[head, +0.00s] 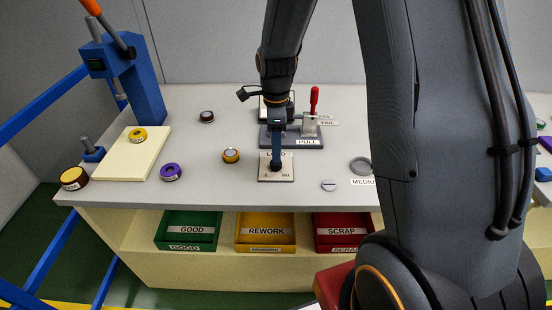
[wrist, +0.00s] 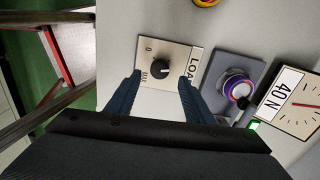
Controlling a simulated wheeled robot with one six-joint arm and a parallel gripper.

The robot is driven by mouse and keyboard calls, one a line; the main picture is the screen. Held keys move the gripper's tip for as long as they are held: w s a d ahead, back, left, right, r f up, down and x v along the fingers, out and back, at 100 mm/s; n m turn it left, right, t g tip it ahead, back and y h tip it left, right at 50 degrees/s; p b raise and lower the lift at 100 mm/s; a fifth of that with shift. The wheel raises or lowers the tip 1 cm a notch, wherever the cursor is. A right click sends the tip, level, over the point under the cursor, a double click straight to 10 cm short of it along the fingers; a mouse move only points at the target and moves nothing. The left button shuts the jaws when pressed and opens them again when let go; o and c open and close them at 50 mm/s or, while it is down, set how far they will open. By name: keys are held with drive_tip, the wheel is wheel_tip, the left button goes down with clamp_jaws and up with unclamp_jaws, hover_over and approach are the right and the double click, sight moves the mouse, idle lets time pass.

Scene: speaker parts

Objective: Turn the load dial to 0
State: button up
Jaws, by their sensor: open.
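The load dial (wrist: 160,69) is a round black knob with a small pale mark on a beige plate (wrist: 178,50) lettered LOAD, in the wrist view. I cannot tell how far above the plate the fingertips are. In the head view my gripper (head: 276,162) is over the LOAD plate (head: 284,175) and hides most of the knob.
Behind the plate stands a grey test fixture (head: 315,142) with a red lever (head: 314,100). In the wrist view it holds a purple-rimmed part (wrist: 237,86), beside a gauge (wrist: 300,105) labelled 40 N. Loose speaker parts and a blue press (head: 135,80) are on the left; bins (head: 188,244) sit below.

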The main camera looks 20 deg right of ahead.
sight(276, 165)
drive_tip(key=shift+f+p, duration=0.55)
drive_tip(key=shift+f, duration=2.3)
drive_tip(key=c, duration=1)
drive_tip(key=shift+c, duration=0.2)
